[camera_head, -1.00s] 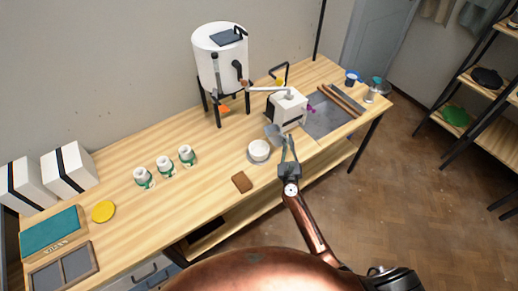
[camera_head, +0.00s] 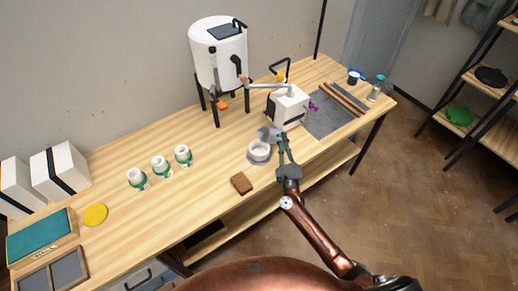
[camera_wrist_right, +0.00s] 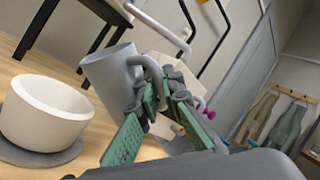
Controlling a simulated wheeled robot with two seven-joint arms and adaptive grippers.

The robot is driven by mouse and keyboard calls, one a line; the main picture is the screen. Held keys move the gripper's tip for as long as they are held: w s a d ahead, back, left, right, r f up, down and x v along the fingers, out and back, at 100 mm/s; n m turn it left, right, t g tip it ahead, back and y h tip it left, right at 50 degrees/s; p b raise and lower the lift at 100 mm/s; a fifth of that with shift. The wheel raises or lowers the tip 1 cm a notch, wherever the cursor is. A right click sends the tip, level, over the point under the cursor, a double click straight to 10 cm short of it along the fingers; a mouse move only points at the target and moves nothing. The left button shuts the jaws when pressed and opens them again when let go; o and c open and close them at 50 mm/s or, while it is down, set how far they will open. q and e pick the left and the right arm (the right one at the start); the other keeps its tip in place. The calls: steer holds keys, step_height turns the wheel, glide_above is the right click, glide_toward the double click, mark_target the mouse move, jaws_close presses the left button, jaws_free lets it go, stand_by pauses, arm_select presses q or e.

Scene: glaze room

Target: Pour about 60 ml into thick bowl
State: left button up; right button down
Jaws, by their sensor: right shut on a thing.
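The thick white bowl (camera_head: 260,147) stands on a grey round disc (camera_head: 251,160) near the front middle of the bench. My right gripper (camera_head: 283,150) is shut on the handle of a grey jug (camera_head: 267,133), just right of the bowl. In the right wrist view the jug (camera_wrist_right: 110,78) leans with its mouth toward the bowl (camera_wrist_right: 45,115), beside and above its rim. The green-padded fingers (camera_wrist_right: 160,105) close around the handle. No stream of liquid shows, and the insides of jug and bowl are not clear. My left gripper is out of view.
A white box-shaped device (camera_head: 289,106) stands close behind the jug. A white tank (camera_head: 218,55) on black legs stands at the back. A brown sponge-like block (camera_head: 241,184) lies in front of the bowl. Several green-labelled jars (camera_head: 161,166) stand left, with clear bench between.

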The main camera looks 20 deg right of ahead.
steer(key=shift+a+r+n, duration=0.1)
steer(key=shift+r+n, duration=0.15)
steer(key=shift+n, duration=0.15)
steer(key=shift+a+r+n+t+y, duration=0.15)
steer(key=shift+r+n+t+y, duration=0.2)
steer(key=shift+n+y, duration=0.25)
steer(key=shift+s+a+f+n+b, duration=0.1)
steer(key=shift+f+n+b, duration=0.05)
steer(key=shift+n+b, duration=0.35)
steer(key=shift+a+f+n+t+y+b, duration=0.15)
steer(key=shift+a+n+t+y+b, duration=0.15)
steer(key=shift+n+y, duration=0.35)
stand_by(0.7)
steer(key=shift+a+r+n+y, duration=0.1)
steer(key=shift+r+n+y, duration=0.1)
steer(key=shift+n+y, duration=0.25)
stand_by(0.4)
